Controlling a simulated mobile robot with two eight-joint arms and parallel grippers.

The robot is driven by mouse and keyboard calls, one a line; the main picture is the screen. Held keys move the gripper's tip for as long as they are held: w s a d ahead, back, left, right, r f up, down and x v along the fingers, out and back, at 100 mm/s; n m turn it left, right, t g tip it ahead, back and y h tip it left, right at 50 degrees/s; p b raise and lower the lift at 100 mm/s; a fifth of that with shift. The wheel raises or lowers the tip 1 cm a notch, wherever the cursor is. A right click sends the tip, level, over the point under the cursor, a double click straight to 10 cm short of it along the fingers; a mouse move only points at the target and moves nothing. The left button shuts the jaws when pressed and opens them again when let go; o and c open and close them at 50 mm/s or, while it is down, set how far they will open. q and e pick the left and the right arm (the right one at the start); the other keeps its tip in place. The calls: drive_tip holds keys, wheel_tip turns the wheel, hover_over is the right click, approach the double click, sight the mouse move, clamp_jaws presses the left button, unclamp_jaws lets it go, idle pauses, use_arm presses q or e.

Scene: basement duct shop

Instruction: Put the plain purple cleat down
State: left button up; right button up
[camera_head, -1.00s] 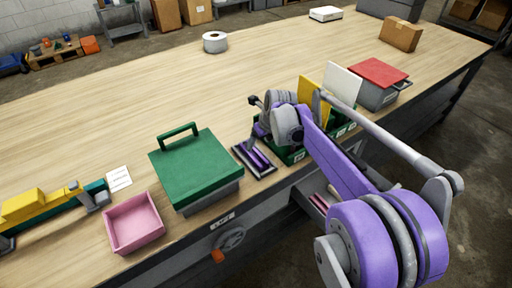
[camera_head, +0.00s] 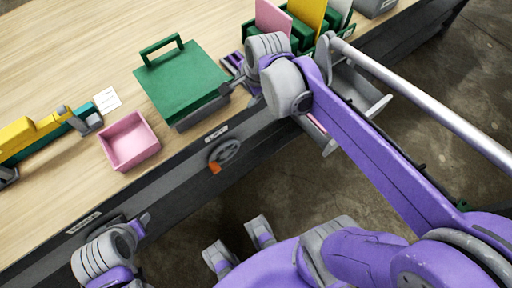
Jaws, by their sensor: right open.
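Purple cleats (camera_head: 233,62) lie in a small dark tray on the bench, just right of the green-lidded box, partly hidden by my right wrist. I cannot tell which of them is plain. My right gripper (camera_head: 228,84) is open, low over the tray's front end and the box's right edge; I see no cleat between its fingers. My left gripper (camera_head: 138,232) is at the lower left, in front of the bench edge, away from the cleats. Its jaws are not clear.
The green-lidded box (camera_head: 182,82) and a pink open bin (camera_head: 130,141) stand near the front edge. A green rack (camera_head: 303,34) with upright panels stands behind my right wrist. An open grey drawer (camera_head: 357,84) juts out below. The bench's upper left is clear.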

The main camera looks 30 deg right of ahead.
drive_tip(key=s+a+f+n, duration=0.2)
drive_tip(key=s+f+n, duration=0.1)
drive_tip(key=s+n, duration=0.4)
drive_tip(key=s+a+f+n, duration=0.3)
drive_tip(key=s+n, duration=0.4)
drive_tip(key=n, duration=0.4)
drive_tip(key=shift+a+f, duration=0.3)
drive_tip(key=shift+f, duration=0.5)
drive_tip(key=shift+w, duration=0.1)
